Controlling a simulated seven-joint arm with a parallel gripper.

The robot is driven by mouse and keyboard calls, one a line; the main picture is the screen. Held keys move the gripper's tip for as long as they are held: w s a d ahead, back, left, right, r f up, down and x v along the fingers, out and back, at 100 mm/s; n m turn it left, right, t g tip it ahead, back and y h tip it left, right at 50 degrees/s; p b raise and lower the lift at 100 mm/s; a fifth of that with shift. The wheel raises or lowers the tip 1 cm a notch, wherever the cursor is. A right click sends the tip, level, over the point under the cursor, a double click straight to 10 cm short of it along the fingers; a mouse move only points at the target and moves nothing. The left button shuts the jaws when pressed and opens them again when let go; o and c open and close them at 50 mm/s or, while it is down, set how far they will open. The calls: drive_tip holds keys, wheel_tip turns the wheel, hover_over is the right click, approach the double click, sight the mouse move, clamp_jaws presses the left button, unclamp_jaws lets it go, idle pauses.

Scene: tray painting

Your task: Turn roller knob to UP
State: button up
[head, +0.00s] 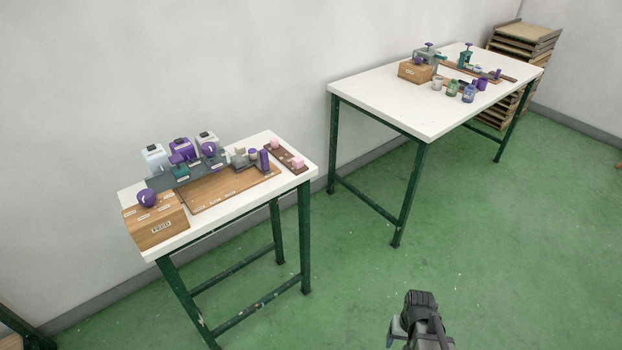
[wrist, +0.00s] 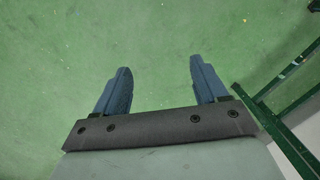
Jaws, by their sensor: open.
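A round purple knob (head: 146,197) sits on a wooden box (head: 160,232) labelled FEED, at the near left corner of the left table. A second wooden box (head: 413,73) on the far table carries a smaller purple knob (head: 418,60); its label is too small to read. I cannot tell which is the roller knob. My gripper (wrist: 158,66) is open and empty in the wrist view, its two blue fingers apart above the green floor. In the head view my arm's end shows at the bottom, over the floor and away from both tables.
The left white table (head: 240,212) also holds purple and white dispensers (head: 181,150), a wooden board (head: 228,187) and pink pieces on a brown strip. The far table (head: 375,97) holds several small pots (head: 453,88). Stacked trays (head: 520,42) stand behind it. Floor between is clear.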

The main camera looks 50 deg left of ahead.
drive_tip(key=a+r+n+t+y, duration=0.1)
drive_tip(key=a+r, duration=0.4)
drive_tip(key=a, duration=0.5)
drive_tip(key=a+r+n+t+y, duration=0.1)
drive_tip(key=a+r, duration=0.5)
drive_tip(key=a, duration=0.5)
wheel_tip(320, 180, up, 45)
drive_tip(key=m+g+y, duration=0.2)
drive_tip(key=m+g, duration=0.2)
drive_tip(key=m, duration=1.5)
hover_over(208, 145)
drive_tip(key=w+d, duration=0.4)
drive_tip(key=x, duration=1.3)
drive_tip(key=shift+f, duration=0.3)
